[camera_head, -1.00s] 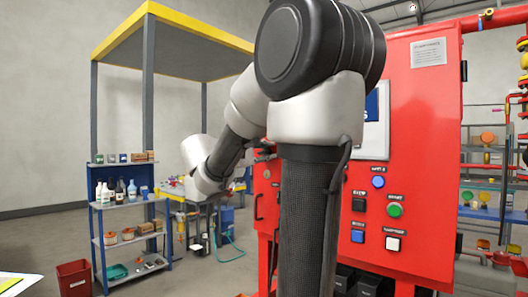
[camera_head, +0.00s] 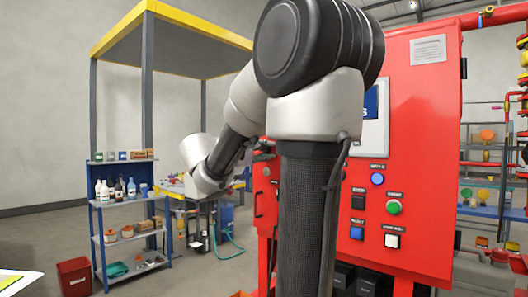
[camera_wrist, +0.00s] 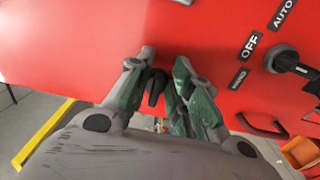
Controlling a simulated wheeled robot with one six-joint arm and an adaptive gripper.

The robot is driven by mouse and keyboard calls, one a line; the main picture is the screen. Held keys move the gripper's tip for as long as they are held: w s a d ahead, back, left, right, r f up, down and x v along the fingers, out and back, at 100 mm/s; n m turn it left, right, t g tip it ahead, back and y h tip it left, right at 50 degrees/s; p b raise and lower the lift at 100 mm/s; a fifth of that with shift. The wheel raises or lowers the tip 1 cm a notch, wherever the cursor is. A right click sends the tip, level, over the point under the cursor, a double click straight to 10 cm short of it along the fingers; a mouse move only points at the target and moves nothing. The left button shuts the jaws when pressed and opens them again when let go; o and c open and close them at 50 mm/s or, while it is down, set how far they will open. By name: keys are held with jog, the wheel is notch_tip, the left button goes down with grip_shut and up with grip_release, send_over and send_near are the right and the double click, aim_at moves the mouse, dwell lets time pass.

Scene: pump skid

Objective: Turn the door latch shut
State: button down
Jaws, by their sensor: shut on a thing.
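The door latch (camera_wrist: 156,88) is a small dark lever on the red cabinet door (camera_wrist: 90,45) in the wrist view. My gripper (camera_wrist: 165,66) has its two green-and-grey fingers on either side of the latch and is shut on it. The fingers hide part of the latch, so its exact angle is hard to tell. In the head view my own arm hides most of the latch area, and the red cabinet (camera_head: 425,140) stands behind the arm.
A black selector knob (camera_wrist: 290,60) with HAND, OFF and AUTO labels lies right of my gripper. A dark curved handle (camera_wrist: 262,126) sits below it. In the head view, coloured buttons (camera_head: 393,207) line the cabinet, and a blue shelf (camera_head: 125,190) stands left with open floor between.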

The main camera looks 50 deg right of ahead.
jog(key=c, duration=1.6)
grip_release()
jog(key=shift+o, duration=0.2)
jog(key=shift+a, duration=0.1)
jog(key=s+a, duration=0.1)
jog(key=a, duration=1)
jog(key=shift+a, duration=0.4)
